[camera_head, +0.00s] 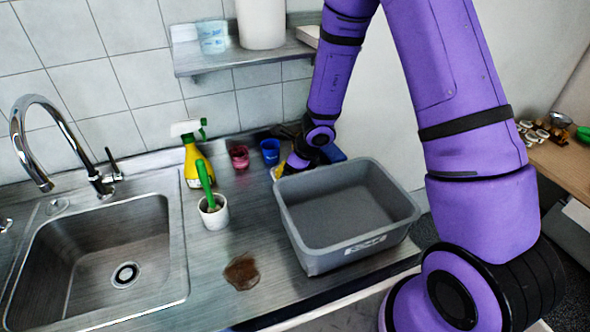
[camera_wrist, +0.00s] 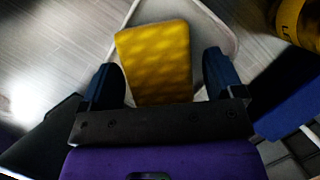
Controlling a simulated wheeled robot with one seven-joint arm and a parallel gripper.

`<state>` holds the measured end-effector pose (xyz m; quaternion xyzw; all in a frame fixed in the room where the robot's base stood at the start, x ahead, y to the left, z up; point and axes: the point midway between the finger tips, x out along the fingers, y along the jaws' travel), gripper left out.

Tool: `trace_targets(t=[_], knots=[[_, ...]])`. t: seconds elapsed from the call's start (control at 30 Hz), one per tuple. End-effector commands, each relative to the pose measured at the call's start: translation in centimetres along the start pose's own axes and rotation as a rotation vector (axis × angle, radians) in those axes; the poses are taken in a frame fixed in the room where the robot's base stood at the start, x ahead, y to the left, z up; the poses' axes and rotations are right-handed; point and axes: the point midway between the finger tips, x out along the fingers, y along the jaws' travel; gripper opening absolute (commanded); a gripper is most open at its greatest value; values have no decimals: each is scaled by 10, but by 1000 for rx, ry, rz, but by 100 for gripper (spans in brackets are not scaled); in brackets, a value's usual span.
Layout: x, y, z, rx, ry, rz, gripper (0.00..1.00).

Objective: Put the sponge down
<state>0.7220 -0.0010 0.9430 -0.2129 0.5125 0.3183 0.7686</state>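The yellow sponge (camera_wrist: 158,58) lies at a slight tilt across the picture in the wrist view, over a pale tray-like surface with a rounded corner (camera_wrist: 212,28). My gripper (camera_wrist: 164,78) has its two dark blue fingers spread wide, one on each side of the sponge's near end. A gap shows between the sponge and the right finger; the left finger is very close to it. Whether the sponge rests on the pale surface is hard to tell. In the head view my gripper (camera_head: 297,163) is at the counter's back, behind the grey bin, mostly hidden by my arm.
The grey bin (camera_head: 310,240) stands just in front of my gripper. A spray bottle (camera_head: 194,160), a white pot with a green-handled brush (camera_head: 214,215), a red cup (camera_head: 239,157) and a blue cup (camera_head: 270,152) stand left. A brown stain (camera_head: 241,272) marks the counter; the sink (camera_head: 100,255) is farther left.

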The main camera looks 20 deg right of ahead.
Motion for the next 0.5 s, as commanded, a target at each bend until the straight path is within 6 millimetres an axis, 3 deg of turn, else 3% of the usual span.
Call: trace_targets(t=[0.3, 0.5], knots=[[-2, 0, 1, 0, -1, 0, 86], [-17, 0, 3, 1, -2, 0, 86]])
